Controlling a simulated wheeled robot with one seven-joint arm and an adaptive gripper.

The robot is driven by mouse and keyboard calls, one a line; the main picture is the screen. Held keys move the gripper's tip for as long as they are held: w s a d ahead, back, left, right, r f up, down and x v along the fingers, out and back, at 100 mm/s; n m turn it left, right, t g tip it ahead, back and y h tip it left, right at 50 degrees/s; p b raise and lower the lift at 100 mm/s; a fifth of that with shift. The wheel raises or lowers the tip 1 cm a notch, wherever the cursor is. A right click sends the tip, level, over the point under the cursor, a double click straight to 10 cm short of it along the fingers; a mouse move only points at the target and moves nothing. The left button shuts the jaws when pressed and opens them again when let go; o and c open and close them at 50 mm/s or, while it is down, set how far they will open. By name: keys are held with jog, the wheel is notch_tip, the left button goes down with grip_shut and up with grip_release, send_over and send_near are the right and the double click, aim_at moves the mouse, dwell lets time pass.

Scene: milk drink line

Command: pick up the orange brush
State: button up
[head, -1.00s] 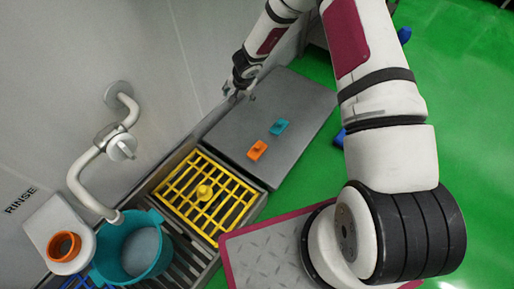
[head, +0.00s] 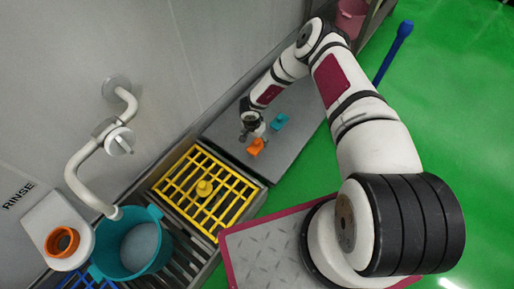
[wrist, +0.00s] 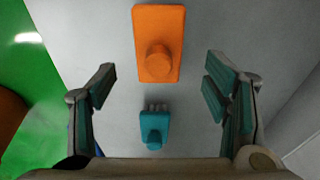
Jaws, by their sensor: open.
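The orange brush (head: 255,147) lies on the grey worktop (head: 228,135), near its front edge. In the wrist view the orange brush (wrist: 158,45) is a rectangular block with a round knob, beyond the fingertips and centred between them. My gripper (head: 252,132) is above the worktop just behind the brush in the head view. In the wrist view my gripper (wrist: 160,88) is open, with nothing between its fingers. A teal brush (wrist: 154,128) lies lower in that view, also between the finger lines; it also shows in the head view (head: 279,122).
A yellow grate (head: 225,200) with a knob covers the basin in front of the worktop. A teal bucket (head: 130,250) stands below a wall pipe (head: 85,165). An orange ring (head: 62,241) sits on a white holder. The wall runs close along the left.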

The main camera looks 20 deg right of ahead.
aim_at(257, 142)
jog(key=shift+w+d+f+b, duration=0.15)
jog(key=shift+f+b, duration=0.5)
jog(key=shift+f, duration=0.8)
jog(key=shift+s+d+f+b, duration=0.1)
jog(key=shift+f+b, duration=0.55)
jog(key=shift+f, duration=0.8)
jog(key=c, duration=1.5)
